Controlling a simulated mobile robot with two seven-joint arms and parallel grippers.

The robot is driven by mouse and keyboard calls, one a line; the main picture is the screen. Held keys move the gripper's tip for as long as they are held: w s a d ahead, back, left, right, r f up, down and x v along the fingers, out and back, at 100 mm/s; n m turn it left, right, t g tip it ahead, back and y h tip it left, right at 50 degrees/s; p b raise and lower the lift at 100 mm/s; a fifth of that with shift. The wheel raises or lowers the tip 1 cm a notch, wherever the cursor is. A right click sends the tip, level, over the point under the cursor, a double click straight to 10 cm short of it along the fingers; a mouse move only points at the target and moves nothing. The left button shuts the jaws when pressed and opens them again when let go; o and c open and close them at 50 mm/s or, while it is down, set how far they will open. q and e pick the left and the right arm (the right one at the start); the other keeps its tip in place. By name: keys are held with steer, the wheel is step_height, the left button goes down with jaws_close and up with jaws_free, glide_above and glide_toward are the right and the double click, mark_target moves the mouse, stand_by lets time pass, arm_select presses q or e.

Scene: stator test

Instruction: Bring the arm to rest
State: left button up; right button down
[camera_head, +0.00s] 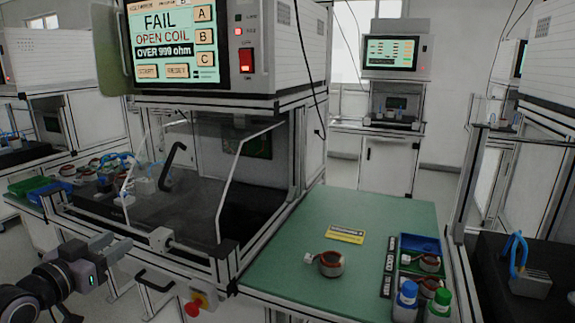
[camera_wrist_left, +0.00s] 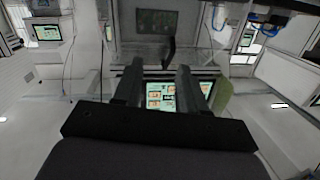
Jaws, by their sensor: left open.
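My left arm comes in at the lower left of the head view. Its gripper (camera_head: 116,246) is in front of the test station, left of the door handle, and holds nothing. In the left wrist view the two dark fingers (camera_wrist_left: 158,80) stand apart with an empty gap. The tester screen (camera_head: 164,40) reads FAIL, OPEN COIL, OVER 999 ohm; it also shows behind the fingers in the left wrist view (camera_wrist_left: 176,97). A copper-wound stator (camera_head: 331,264) sits on the green mat (camera_head: 290,240). My right gripper is out of view.
The test station's clear cover (camera_head: 225,135) stands in front of its dark interior. A red stop button (camera_head: 195,307) is on the front frame. A yellow label (camera_head: 346,236), a bin with another stator (camera_head: 430,262) and two bottles (camera_head: 407,295) are on the mat. The mat's left part is clear.

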arm_select(q)
steer(key=s+d+f+g, duration=0.1)
steer(key=s+d+f, duration=0.25)
steer(key=f, duration=0.35)
steer(key=s+d+f+n+g+p, duration=0.1)
steer(key=s+d+f, duration=0.1)
steer(key=s+f, duration=0.35)
steer(key=s+d+f+g, duration=0.1)
steer(key=s+d+f, duration=0.2)
steer(key=f, duration=0.5)
steer(key=s+d+f+g+y, duration=0.1)
steer(key=s+f, duration=0.3)
steer(key=s, duration=0.4)
steer(key=s+d+f+g+y, duration=0.1)
steer(key=s+d+f, duration=0.3)
steer(key=s, duration=0.4)
steer(key=shift+d+f+n+g+p, duration=0.4)
steer(key=shift+f+g, duration=0.1)
steer(key=shift+f, duration=0.1)
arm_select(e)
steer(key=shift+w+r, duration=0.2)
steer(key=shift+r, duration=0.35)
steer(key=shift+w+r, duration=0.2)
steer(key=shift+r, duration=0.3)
arm_select(q)
steer(key=shift+w, duration=0.1)
